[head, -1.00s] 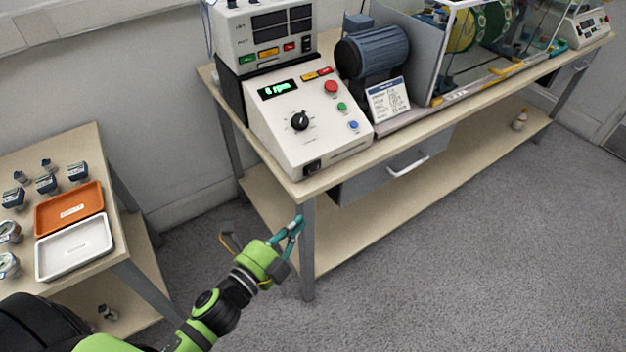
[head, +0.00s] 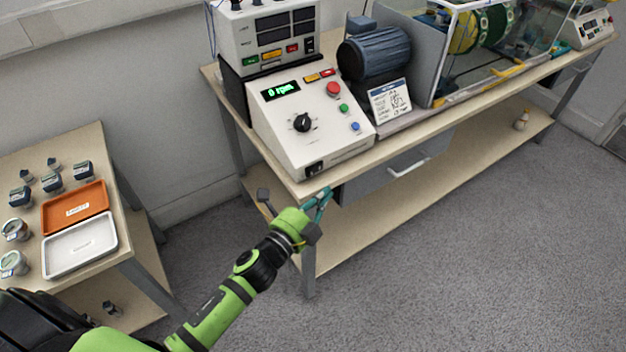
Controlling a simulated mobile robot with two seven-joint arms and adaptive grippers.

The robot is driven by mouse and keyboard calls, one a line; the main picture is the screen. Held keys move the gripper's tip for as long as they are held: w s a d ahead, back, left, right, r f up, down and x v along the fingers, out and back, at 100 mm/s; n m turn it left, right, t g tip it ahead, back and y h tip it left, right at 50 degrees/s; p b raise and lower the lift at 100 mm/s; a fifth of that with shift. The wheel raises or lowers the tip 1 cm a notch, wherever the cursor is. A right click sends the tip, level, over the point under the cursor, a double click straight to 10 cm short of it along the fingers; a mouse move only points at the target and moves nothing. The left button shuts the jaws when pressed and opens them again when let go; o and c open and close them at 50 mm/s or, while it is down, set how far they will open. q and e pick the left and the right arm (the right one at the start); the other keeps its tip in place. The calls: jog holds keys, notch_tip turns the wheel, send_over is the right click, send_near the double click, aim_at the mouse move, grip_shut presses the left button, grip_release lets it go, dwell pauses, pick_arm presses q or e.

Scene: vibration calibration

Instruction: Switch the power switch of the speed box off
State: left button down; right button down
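The speed box (head: 285,135) is a white sloped console on the long bench. Its green display (head: 281,90) seems to read 0 rpm. A black dial (head: 302,122) sits in the middle of its panel. The small black power switch (head: 315,169) is at the lower front corner; its rocker position is too small to tell. My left gripper (head: 324,196) is just below and slightly right of the switch in the picture, near the bench's front corner. Its teal fingers come together at the tips, with nothing seen between them. My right gripper is not in view.
The bench edge (head: 400,147) and drawer (head: 395,168) are beside the gripper. A blue motor (head: 375,53) and a card (head: 390,100) stand right of the box. A side table at left holds an orange tray (head: 75,207) and a white tray (head: 80,246).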

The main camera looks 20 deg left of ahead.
aim_at(309, 190)
pick_arm(q)
jog(key=shift+w+a+p, duration=0.35)
jog(key=shift+w+a, duration=1.15)
jog(key=shift+a, duration=0.05)
jog(key=shift+w+a+m+g+h, duration=0.15)
jog(key=shift+a+m+g+h, duration=0.15)
jog(key=shift+a+m+h, duration=0.35)
jog(key=shift+d, duration=0.1)
